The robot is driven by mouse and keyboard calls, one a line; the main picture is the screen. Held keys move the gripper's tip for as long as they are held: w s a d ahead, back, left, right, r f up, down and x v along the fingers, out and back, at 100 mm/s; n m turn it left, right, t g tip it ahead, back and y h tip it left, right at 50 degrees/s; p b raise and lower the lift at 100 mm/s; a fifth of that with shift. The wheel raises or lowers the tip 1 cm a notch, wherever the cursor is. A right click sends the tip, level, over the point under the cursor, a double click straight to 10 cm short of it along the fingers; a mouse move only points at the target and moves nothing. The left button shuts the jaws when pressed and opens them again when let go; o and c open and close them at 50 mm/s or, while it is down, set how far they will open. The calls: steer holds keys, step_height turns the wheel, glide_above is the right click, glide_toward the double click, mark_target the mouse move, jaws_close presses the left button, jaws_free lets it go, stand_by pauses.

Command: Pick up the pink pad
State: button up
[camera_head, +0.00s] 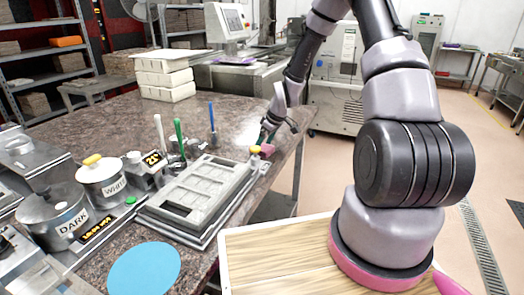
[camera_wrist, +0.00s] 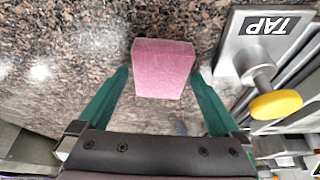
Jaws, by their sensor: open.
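The pink pad (camera_wrist: 163,68) is a small block on the speckled stone table in the wrist view. It lies between and a little ahead of the two green fingers of my gripper (camera_wrist: 160,95). The fingers are open, with a gap on each side of the pad. In the head view the pad (camera_head: 267,149) shows as a small pink patch under my gripper (camera_head: 266,138), near the table's right edge. The gripper partly hides it there.
A metal fixture marked TAP (camera_wrist: 270,25) with a yellow knob (camera_wrist: 276,104) stands close on the right in the wrist view. A grey mould tray (camera_head: 200,193) lies in front of the gripper in the head view. Several upright tools, including a green one (camera_head: 179,135), stand left of it.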

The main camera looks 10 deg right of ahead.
mark_target(263, 147)
steer(key=c, duration=1.2)
step_height(263, 147, up, 10)
steer(key=shift+r, duration=0.1)
